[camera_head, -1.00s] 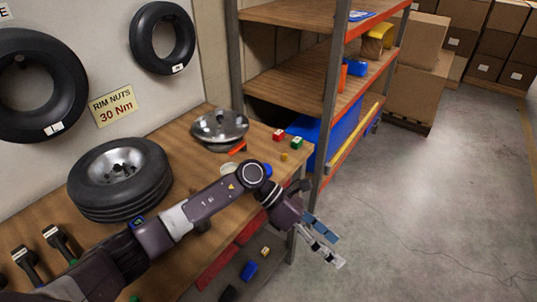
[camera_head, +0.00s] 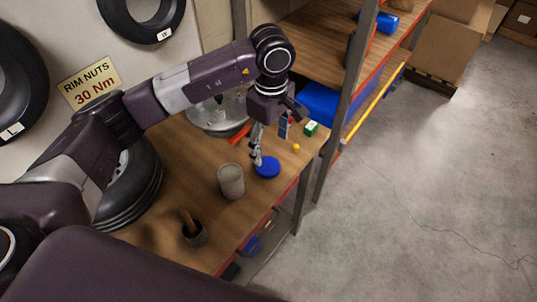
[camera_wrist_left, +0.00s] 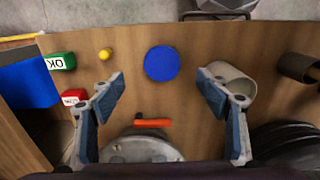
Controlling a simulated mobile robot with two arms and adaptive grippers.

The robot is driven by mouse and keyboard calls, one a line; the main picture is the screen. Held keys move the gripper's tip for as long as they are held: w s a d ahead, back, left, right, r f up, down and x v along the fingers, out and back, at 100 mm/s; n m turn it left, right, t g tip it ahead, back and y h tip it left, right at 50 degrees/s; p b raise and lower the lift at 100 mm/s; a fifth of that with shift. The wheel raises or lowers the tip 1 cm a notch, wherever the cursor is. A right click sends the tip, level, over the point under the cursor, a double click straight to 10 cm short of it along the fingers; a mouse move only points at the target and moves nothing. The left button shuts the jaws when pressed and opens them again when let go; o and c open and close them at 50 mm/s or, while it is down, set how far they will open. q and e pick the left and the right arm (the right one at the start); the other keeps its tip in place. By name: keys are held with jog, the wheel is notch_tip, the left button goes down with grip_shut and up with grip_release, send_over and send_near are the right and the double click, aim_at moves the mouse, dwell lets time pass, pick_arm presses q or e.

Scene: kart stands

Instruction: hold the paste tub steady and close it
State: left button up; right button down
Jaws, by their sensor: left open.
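The paste tub (camera_head: 231,181) is a pale beige-grey open cylinder standing on the wooden bench. It shows in the left wrist view (camera_wrist_left: 238,80), partly covered by a finger. A round blue lid (camera_head: 267,167) lies flat on the bench to the right of the tub, apart from it; it shows whole in the left wrist view (camera_wrist_left: 161,63). My left gripper (camera_head: 269,147) is open and empty, pointing down above the bench. In the left wrist view the lid lies ahead between the spread fingers (camera_wrist_left: 160,82). My right gripper is not in view.
A dark cup (camera_head: 194,235) with a brown handle in it stands near the bench's front. A green box (camera_head: 311,128), a yellow ball (camera_head: 296,148), a red box (camera_wrist_left: 73,97) and an orange bar (camera_wrist_left: 152,123) lie close by. A shelf post (camera_head: 345,100) rises at the bench's right end.

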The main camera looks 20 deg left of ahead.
aim_at(268, 165)
pick_arm(q)
jog(key=shift+s, duration=0.2)
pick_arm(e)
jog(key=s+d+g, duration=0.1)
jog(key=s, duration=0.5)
pick_arm(q)
jog(key=shift+f, duration=0.3)
notch_tip(268, 165, down, 2)
jog(key=shift+w+f+p, duration=0.1)
jog(key=shift+p, duration=0.35)
jog(key=f+p, duration=0.1)
jog(key=f, duration=0.1)
jog(key=f+p, duration=0.1)
jog(key=f, duration=0.1)
jog(key=shift+a+p, duration=0.3)
jog(key=shift+p, duration=0.05)
jog(key=shift+f, duration=0.55)
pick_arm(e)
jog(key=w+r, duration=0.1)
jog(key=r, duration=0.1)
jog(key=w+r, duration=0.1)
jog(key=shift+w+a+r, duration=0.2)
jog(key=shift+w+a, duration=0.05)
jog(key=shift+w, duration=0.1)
